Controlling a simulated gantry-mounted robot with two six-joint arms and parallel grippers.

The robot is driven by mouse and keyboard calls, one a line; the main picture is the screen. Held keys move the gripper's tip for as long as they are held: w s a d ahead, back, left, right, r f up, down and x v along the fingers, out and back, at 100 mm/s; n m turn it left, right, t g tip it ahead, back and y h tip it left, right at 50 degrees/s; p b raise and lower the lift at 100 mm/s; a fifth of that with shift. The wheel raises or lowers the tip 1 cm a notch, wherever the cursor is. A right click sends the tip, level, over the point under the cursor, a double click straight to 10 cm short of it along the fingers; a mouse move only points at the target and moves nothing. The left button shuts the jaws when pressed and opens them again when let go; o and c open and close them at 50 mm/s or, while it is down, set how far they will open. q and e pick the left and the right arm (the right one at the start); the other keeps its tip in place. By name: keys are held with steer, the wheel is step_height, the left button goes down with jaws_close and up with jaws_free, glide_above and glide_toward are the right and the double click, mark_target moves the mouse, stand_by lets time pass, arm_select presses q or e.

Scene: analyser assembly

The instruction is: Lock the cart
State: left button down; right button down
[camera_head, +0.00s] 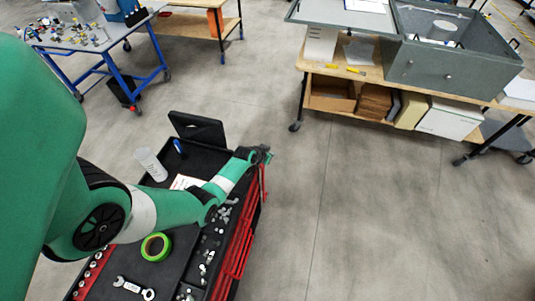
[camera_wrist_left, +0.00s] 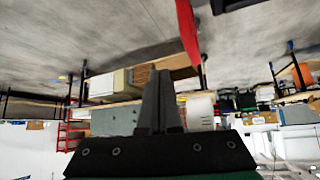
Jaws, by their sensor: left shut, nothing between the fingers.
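The cart (camera_head: 188,238) is a black-topped tool cart with red drawers (camera_head: 238,238) along its right side, at the lower middle of the head view. My left arm reaches across the cart top. My left gripper (camera_head: 262,154) is at the cart's far right corner, above or beside the red edge; I cannot tell if it touches. In the left wrist view its dark fingers (camera_wrist_left: 162,102) are together with nothing between them. A red bar (camera_wrist_left: 187,30) shows close to them there. No lock or caster of the cart is clearly visible. My right gripper is not in view.
On the cart lie green tape (camera_head: 155,247), a wrench (camera_head: 133,288), a clear cylinder (camera_head: 150,163) and loose sockets. A wooden bench (camera_head: 345,78) with a grey analyser box (camera_head: 448,68) stands at upper right. A blue-framed table (camera_head: 80,47) is at upper left. Floor right of the cart is clear.

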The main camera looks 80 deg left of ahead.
arm_select(q)
steer(key=s+a+r+p, duration=0.2)
steer(key=s+r, duration=0.3)
steer(key=r, duration=0.2)
steer(key=shift+s+a+r, duration=0.15)
steer(key=shift+a+r, duration=0.05)
steer(key=shift+a, duration=0.05)
